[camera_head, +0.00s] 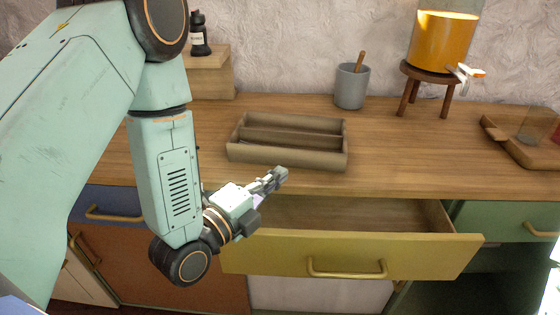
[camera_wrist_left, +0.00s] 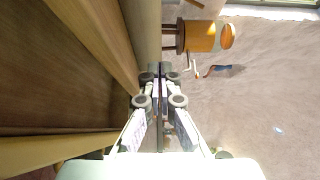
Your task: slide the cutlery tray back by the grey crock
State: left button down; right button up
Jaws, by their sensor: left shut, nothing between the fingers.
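The cutlery tray (camera_head: 250,156) is a brown wooden box with long compartments, lying on the wooden counter left of the middle. The grey crock (camera_head: 350,88) stands behind it to the right, near the wall, with a wooden utensil in it. The two are apart. My left gripper (camera_head: 275,180) is in front of the tray, near the counter's front edge and above the open drawer. It is shut and empty, and it also shows shut in the left wrist view (camera_wrist_left: 158,72). The tray and crock cannot be made out in the left wrist view. My right gripper is not in view.
A yellow-fronted drawer (camera_head: 430,260) stands pulled out below the counter (camera_head: 400,170). An orange container (camera_head: 440,42) sits on a small wooden stool (camera_head: 433,78) at the back right. A wooden tray (camera_head: 500,139) lies at the far right. A dark bottle (camera_head: 199,38) stands on a wooden block (camera_head: 212,75) at the back left.

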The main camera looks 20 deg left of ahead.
aim_at(291, 151)
pick_arm(q)
jog(key=w, duration=0.4)
jog(key=shift+w+f, duration=0.1)
jog(key=shift+w+a, duration=0.45)
jog(key=shift+w, duration=0.5)
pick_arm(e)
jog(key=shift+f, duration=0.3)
pick_arm(q)
jog(key=shift+a, duration=0.1)
